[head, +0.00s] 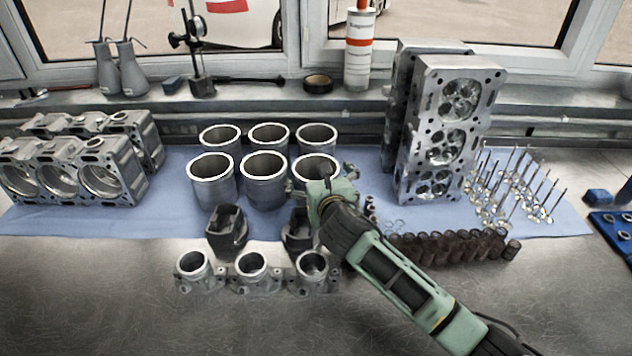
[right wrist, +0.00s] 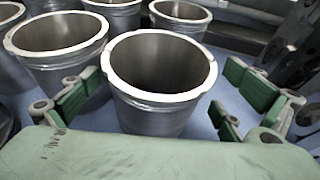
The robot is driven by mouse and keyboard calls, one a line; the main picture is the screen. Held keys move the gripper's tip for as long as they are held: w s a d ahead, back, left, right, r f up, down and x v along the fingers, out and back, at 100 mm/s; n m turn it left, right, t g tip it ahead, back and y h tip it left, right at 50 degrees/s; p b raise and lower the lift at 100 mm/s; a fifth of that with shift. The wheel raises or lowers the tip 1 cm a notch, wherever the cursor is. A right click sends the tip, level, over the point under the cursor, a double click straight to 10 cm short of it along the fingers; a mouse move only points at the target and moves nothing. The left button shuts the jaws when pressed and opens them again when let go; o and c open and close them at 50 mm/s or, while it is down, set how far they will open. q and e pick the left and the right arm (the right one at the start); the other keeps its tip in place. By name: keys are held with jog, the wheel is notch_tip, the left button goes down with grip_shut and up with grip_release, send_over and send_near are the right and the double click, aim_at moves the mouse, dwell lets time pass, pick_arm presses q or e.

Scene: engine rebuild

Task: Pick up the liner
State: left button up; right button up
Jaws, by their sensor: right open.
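Several grey metal cylinder liners stand upright in two rows on the blue mat. The front right liner (head: 316,168) is the nearest to my right gripper (head: 322,186), which covers part of it in the head view. In the right wrist view this liner (right wrist: 160,88) stands ahead, roughly between the open green-padded fingers of my right gripper (right wrist: 155,105). The gripper is empty, and no finger clearly touches the liner. The front middle liner (head: 264,180) also shows in the wrist view (right wrist: 60,50), close beside the left finger. My left gripper is out of view.
The blue mat (head: 165,215) also holds engine blocks (head: 75,170) at left and cylinder heads (head: 440,135) at right. Thin valves (head: 515,190) stand right of the heads. A casting with three round openings (head: 252,268) lies in front. The front left bench is clear.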

jog(key=shift+x, duration=0.95)
jog(key=shift+c, duration=0.5)
jog(key=c, duration=1.3)
jog(key=shift+r, duration=0.1)
jog(key=shift+c, duration=0.2)
jog(key=shift+r, duration=0.1)
